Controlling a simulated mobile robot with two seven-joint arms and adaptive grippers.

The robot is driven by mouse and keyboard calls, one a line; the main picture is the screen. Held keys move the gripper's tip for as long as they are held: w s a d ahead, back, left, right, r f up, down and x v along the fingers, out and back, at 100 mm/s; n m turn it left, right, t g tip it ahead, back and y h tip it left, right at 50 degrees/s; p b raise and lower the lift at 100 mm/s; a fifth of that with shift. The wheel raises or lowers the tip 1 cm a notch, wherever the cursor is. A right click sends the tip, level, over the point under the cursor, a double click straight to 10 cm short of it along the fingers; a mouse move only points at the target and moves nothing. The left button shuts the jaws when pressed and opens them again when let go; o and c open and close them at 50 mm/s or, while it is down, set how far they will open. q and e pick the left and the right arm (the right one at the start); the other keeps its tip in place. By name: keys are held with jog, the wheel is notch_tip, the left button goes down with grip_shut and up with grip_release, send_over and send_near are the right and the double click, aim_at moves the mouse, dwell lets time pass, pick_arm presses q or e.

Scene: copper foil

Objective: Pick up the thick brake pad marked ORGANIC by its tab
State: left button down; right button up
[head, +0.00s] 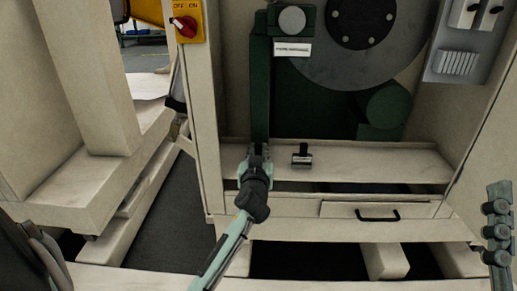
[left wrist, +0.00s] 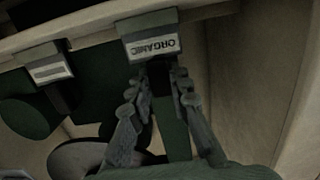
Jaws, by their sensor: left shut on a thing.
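The thick brake pad marked ORGANIC (left wrist: 152,38) shows in the left wrist view, its white label upside down. My left gripper (left wrist: 163,82) is shut on its dark tab, with a finger on each side. In the head view my left gripper (head: 256,160) is at the left end of the wooden shelf (head: 370,158) and hides this pad. I cannot tell whether the pad touches the shelf. My right gripper (head: 498,225) is partly seen at the right edge; its jaws are unclear.
A second, thinner pad (head: 302,155) with a pale label stands on the shelf to the right; the left wrist view shows it too (left wrist: 52,74). A wooden side post (head: 205,120) is close on the left. A drawer (head: 350,210) with a black handle lies below. A green machine with a large disc (head: 350,45) stands behind.

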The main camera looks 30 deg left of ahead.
pick_arm(q)
jog(key=shift+r+p, duration=1.3)
jog(key=shift+r, duration=0.3)
